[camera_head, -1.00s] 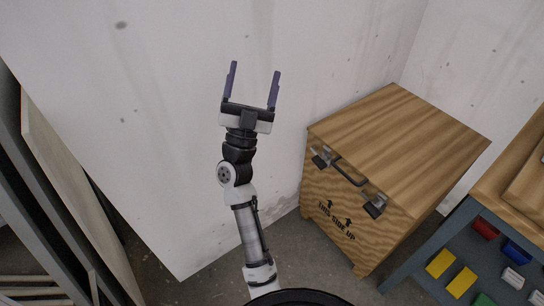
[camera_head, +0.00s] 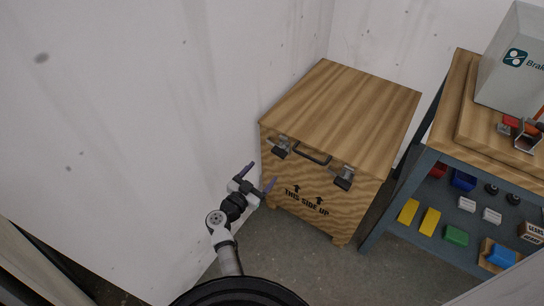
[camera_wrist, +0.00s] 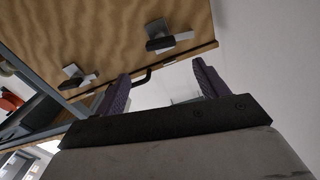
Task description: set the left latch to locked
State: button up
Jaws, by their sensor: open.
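A wooden crate (camera_head: 345,110) stands against the wall. The left latch (camera_head: 281,148), dark with a metal plate, sits at its upper front edge near the left corner. It also shows in the wrist view (camera_wrist: 159,40), where the crate looks turned over. I cannot tell whether it is locked. The right latch (camera_head: 344,177) also shows in the wrist view (camera_wrist: 77,77). A dark handle (camera_head: 313,156) lies between the latches. My gripper (camera_head: 260,175), with purple fingers, is open and empty, below and left of the left latch in the head view and apart from it.
A blue-grey workbench (camera_head: 402,205) stands right of the crate, with coloured parts on its lower shelf and a white box (camera_head: 508,62) on top. The wall (camera_head: 150,120) is close on the left. Bare floor (camera_head: 310,265) lies in front of the crate.

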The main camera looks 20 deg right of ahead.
aim_at(277, 154)
jog(key=b+x, duration=0.1)
jog(key=x, duration=0.8)
jog(key=shift+w+d, duration=0.2)
jog(key=shift+w, duration=0.05)
jog(key=shift+c, duration=0.3)
jog(key=c, duration=0.9)
